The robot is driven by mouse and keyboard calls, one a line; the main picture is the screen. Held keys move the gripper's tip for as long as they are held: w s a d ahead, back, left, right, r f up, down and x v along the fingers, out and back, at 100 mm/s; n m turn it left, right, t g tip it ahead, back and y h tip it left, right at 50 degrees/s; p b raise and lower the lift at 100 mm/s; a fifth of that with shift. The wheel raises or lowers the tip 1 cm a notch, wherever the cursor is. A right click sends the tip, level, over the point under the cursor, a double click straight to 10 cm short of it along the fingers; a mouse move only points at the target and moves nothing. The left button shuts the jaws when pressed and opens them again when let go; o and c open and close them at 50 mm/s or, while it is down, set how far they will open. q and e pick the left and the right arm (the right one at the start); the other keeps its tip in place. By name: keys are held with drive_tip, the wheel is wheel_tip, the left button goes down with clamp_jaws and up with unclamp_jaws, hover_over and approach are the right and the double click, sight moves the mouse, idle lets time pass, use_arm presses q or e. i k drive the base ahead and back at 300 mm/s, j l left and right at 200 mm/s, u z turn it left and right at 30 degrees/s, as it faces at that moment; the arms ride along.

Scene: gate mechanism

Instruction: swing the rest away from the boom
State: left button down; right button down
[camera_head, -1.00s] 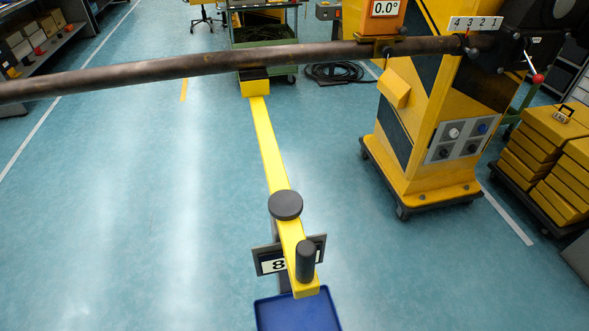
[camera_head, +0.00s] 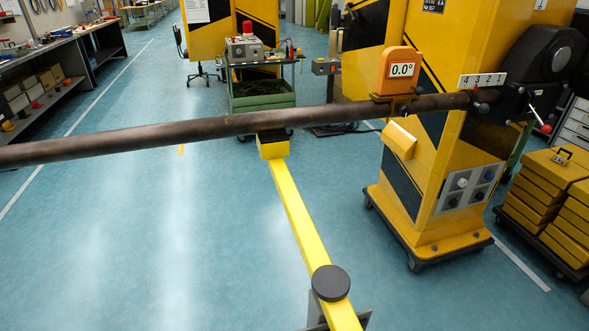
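The boom (camera_head: 190,132) is a long dark pipe running across the view from the left edge to the yellow gate cabinet (camera_head: 465,150). The rest is a yellow arm (camera_head: 300,220) that reaches from the bottom of the view up to the boom. Its yellow end block with a dark pad (camera_head: 272,147) is directly under the boom and appears to touch it. A dark round cap (camera_head: 330,283) sits on the arm near the bottom edge. The rest's near end is cut off below the picture. Neither of my grippers is in view.
An orange angle display (camera_head: 400,70) reading 0.0° sits on the boom. Stacked yellow weights (camera_head: 545,190) stand at the right. A green cart (camera_head: 262,95) stands behind the boom. A workbench (camera_head: 60,75) is at the far left. The blue floor left of the rest is clear.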

sight(330, 285)
drive_tip(key=k, duration=1.15)
drive_tip(key=u, duration=2.1)
drive_tip(key=l, duration=2)
drive_tip(key=k+l, duration=0.1)
drive_tip(key=l, duration=1.85)
